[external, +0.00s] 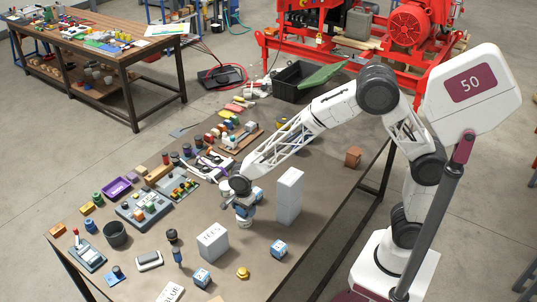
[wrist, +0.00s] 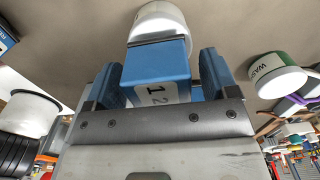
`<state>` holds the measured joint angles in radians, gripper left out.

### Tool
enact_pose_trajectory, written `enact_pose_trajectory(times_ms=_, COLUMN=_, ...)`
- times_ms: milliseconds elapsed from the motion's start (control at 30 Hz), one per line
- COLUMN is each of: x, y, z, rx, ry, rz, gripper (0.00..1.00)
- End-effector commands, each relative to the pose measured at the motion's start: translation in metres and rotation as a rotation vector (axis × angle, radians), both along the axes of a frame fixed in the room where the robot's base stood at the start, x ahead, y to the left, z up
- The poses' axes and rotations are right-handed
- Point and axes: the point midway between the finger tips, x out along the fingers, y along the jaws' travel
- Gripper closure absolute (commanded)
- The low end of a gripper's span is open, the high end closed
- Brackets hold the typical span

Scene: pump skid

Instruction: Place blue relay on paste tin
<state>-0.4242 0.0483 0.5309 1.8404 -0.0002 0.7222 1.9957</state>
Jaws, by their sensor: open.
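The blue relay (wrist: 168,60), with a white label reading "12", sits between the two fingers of my gripper (wrist: 161,66) in the wrist view. The fingers are open, one on each side of it. The white round paste tin (wrist: 160,19) shows just beyond the relay's far end. In the external view my gripper (external: 241,203) points down over the table, with the blue of the relay and fingers low at its tip. The white tin (external: 244,224) shows directly under it. The relay appears to rest on the tin, but the contact is partly hidden.
A tall white block (external: 289,196) stands close to the right of my gripper. A lettered white box (external: 212,242) stands in front. A dark cup (external: 115,234) and a grey tray of parts (external: 144,208) lie to the left. A green-banded tin (wrist: 277,75) stands nearby in the wrist view.

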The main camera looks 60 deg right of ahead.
Motion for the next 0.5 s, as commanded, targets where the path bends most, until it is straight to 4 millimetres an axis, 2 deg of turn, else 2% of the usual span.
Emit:
enact_pose_trajectory(times_ms=267, x=0.001, y=0.000, z=0.020, rx=0.001, ry=-0.002, rz=0.000, gripper=0.20)
enact_pose_trajectory(times_ms=500, x=0.000, y=0.000, z=0.055, rx=0.001, ry=-0.002, rz=0.000, gripper=0.20)
